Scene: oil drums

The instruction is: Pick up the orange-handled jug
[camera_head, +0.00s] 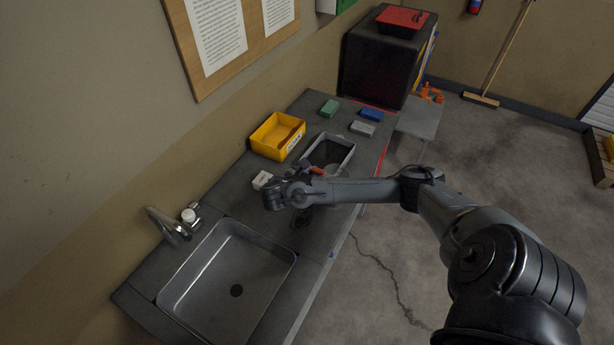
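A small orange piece (318,171), possibly the jug's handle, shows just behind my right forearm, at the near edge of a grey bin on the counter. The rest of that object is mostly hidden by my arm, so I cannot make out the jug's body. My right arm reaches in from the right across the counter. My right gripper (272,194) is above the counter, left of the orange piece and close to a small white object (262,180). Its fingers are too small and dark to show whether they are open. My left gripper is not in view.
The counter holds a metal sink (190,290) with a tap (170,225), a yellow bin (262,143), the grey bin (345,141), and green (329,108), blue (372,114) and grey blocks (362,129). A dark cabinet (378,65) stands at the far end. The floor to the right is mostly clear.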

